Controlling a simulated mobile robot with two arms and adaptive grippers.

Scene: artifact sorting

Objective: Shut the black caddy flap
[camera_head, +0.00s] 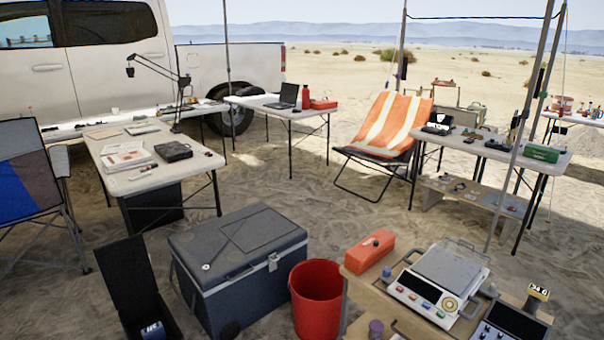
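A black caddy (175,321) stands at the bottom left, left of the large grey cooler, and the lower frame edge cuts it off. Its black flap (126,277) looks raised and open, standing up. A small blue and white item (154,331) shows at the caddy's opening. The rest of the caddy's inside is out of frame. Neither of my grippers is in view.
A grey cooler (240,254) with its lid down stands right of the caddy. A red bucket (316,300) and a wooden bench with a scale (436,285) are farther right. A folding table (150,160) and camp chair (30,185) stand behind.

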